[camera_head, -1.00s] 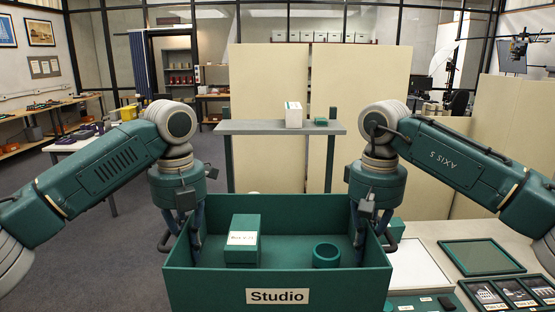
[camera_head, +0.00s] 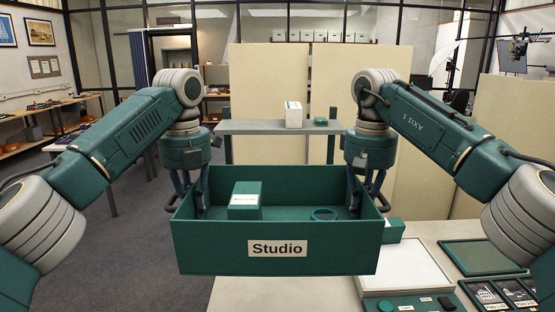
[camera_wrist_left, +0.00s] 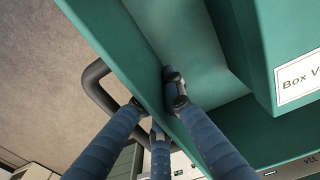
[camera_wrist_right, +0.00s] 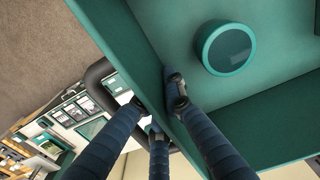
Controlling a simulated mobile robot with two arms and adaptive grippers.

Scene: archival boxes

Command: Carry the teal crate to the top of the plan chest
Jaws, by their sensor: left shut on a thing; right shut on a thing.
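The teal crate (camera_head: 277,262), labelled "Studio", hangs level in front of me, above a pale worktop. My left gripper (camera_head: 190,203) is shut on the crate's left wall, by a dark handle (camera_wrist_left: 95,85). My right gripper (camera_head: 365,203) is shut on the right wall. In both wrist views, blue fingers lie on both sides of the wall. I cannot tell which furniture is the plan chest.
Behind the crate stands a grey raised shelf (camera_head: 260,127) bearing a white box (camera_head: 293,115) and a small green thing (camera_head: 321,121). Cream panels (camera_head: 270,75) stand behind it. At lower right, the worktop (camera_head: 430,232) holds frames, a white panel and a teal box.

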